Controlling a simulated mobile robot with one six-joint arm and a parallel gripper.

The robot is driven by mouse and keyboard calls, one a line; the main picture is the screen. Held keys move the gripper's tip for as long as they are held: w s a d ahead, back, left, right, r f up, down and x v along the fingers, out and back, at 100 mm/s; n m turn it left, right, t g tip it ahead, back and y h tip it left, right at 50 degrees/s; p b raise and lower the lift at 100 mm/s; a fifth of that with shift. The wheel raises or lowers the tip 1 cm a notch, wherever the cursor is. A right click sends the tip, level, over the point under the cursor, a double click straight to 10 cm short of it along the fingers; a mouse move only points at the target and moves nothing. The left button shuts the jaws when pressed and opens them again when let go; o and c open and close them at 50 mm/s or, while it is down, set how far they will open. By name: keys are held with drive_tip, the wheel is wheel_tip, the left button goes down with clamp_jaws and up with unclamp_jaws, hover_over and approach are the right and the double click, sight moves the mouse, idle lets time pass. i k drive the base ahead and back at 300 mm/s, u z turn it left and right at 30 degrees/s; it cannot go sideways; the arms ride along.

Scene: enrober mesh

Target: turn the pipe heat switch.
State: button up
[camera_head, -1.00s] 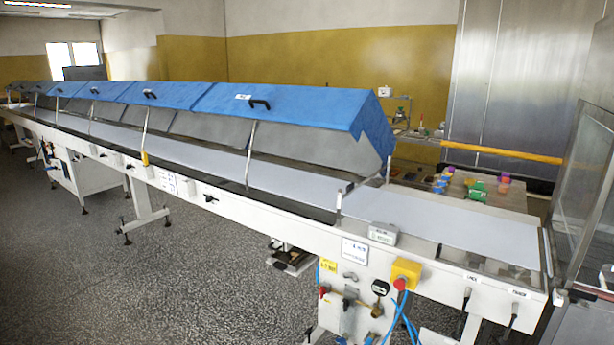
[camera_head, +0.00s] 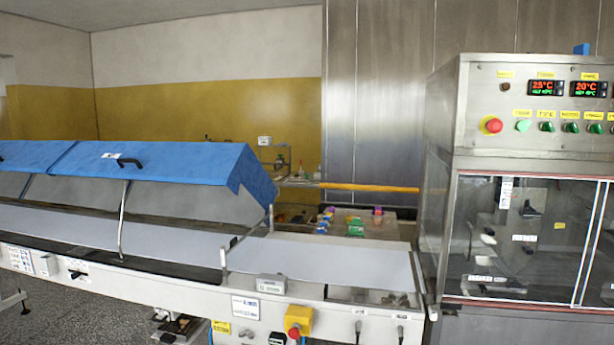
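The enrober's steel control panel (camera_head: 540,150) is at the upper right of the head view. The labels are too small to read, so I cannot tell which is the pipe heat switch. Two lit displays, one reading about 25°C (camera_head: 546,88) and one about 20°C (camera_head: 589,89), sit above them. The panel's right end is cut off by the frame. My gripper is not in view.
Glass doors (camera_head: 530,235) are below the panel. A long conveyor (camera_head: 330,262) with blue covers (camera_head: 150,162) fills the left and middle. A yellow box with a red button (camera_head: 298,321) is on its front.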

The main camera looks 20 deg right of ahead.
sight(547, 127)
drive_tip(key=z, duration=4.55)
drive_tip(key=i, duration=0.15)
drive_tip(key=u, duration=2.6)
drive_tip(key=i, duration=0.55)
drive_tip(key=z, duration=0.15)
drive_tip(key=k, duration=0.55)
